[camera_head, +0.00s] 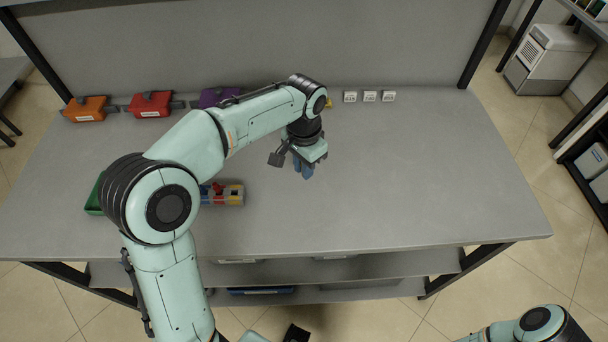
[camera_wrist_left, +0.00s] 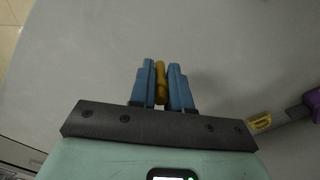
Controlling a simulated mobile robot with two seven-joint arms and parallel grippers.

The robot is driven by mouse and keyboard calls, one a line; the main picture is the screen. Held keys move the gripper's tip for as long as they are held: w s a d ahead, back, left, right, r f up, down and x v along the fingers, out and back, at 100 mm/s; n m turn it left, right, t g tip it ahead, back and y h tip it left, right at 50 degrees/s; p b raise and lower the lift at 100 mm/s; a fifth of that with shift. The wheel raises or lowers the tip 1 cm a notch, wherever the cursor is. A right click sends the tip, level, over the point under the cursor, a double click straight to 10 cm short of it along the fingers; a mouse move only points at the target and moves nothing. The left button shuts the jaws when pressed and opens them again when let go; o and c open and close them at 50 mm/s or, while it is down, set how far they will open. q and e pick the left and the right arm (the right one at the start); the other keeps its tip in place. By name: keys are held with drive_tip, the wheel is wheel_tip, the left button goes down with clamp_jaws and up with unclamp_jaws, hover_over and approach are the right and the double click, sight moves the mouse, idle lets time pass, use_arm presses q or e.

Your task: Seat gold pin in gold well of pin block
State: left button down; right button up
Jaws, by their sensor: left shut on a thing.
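My left gripper (camera_head: 304,172) hangs above the open middle of the grey table. In the left wrist view its blue fingers (camera_wrist_left: 161,84) are shut on the gold pin (camera_wrist_left: 161,80), which shows as a narrow strip between them. The pin cannot be made out in the head view. A block with red, yellow and blue parts, apparently the pin block (camera_head: 236,195), sits to the left of the gripper, partly hidden behind my left arm. Its gold well cannot be picked out.
Orange (camera_head: 87,109), red (camera_head: 150,104) and purple (camera_head: 213,97) bins line the back edge. A green tray (camera_head: 94,196) is partly hidden at left. Small white labelled items (camera_head: 369,96) stand at back right. The table's right side is clear.

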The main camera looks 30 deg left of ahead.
use_arm(q)
wheel_tip(320, 180, up, 13)
drive_tip(key=p, duration=0.2)
drive_tip(key=shift+r+p, duration=0.15)
drive_tip(key=shift+p, duration=0.15)
use_arm(e)
drive_tip(key=w+r, duration=0.2)
drive_tip(key=r, duration=0.1)
drive_tip(key=shift+w+r, duration=0.1)
drive_tip(key=shift+r, duration=0.2)
